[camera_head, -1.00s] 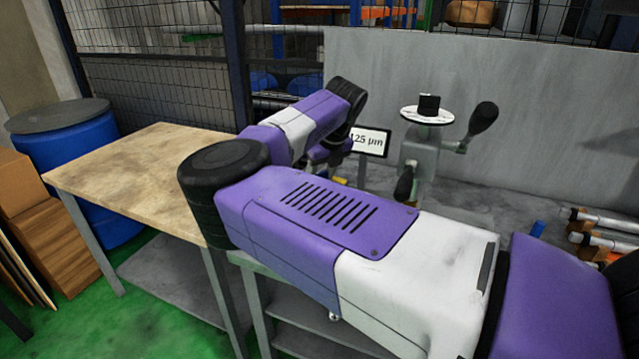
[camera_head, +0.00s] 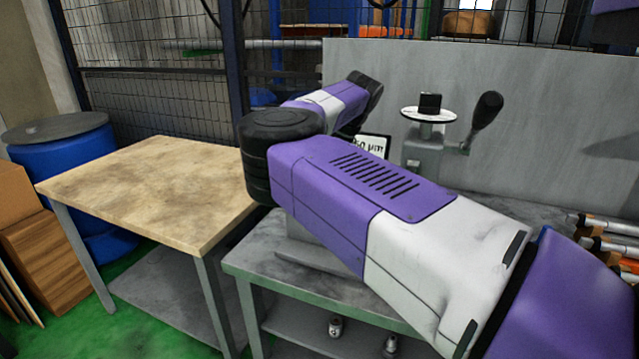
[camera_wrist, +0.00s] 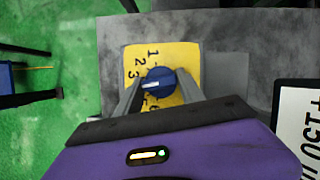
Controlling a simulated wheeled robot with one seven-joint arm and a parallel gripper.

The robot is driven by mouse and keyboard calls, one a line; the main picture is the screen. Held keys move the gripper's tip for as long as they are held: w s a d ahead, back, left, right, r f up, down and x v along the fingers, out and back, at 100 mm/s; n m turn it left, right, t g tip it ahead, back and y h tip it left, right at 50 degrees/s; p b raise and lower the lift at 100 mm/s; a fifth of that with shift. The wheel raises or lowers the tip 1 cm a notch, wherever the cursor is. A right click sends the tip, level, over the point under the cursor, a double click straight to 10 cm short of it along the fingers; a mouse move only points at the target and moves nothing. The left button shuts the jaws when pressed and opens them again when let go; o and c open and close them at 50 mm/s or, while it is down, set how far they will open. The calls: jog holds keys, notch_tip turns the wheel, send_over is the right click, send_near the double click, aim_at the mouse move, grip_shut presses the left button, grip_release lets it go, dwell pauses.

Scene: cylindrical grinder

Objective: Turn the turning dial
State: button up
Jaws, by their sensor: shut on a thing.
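The turning dial (camera_wrist: 162,78) is a round blue knob with a white pointer mark. It sits on a yellow plate (camera_wrist: 136,57) with black numbers, of which 1, 2 and 3 are readable. The pointer faces left in the wrist view, on the lower side of the 3. My gripper (camera_wrist: 160,85) is shut on the dial, one grey finger on each side. In the head view my arm hides the dial and gripper.
A white sign (camera_wrist: 301,122) reading about +150 µ stands right of the dial; it also shows in the head view (camera_head: 375,145). A handled fixture with a round white top (camera_head: 428,115) stands behind my arm. A wooden-topped table (camera_head: 150,185) is at left.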

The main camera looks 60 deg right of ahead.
jog(key=shift+n, duration=0.5)
jog(key=o, duration=1.3)
jog(key=shift+r, duration=0.1)
jog(key=v, duration=0.7)
jog(key=shift+s+d+r, duration=0.15)
jog(key=shift+r, duration=0.1)
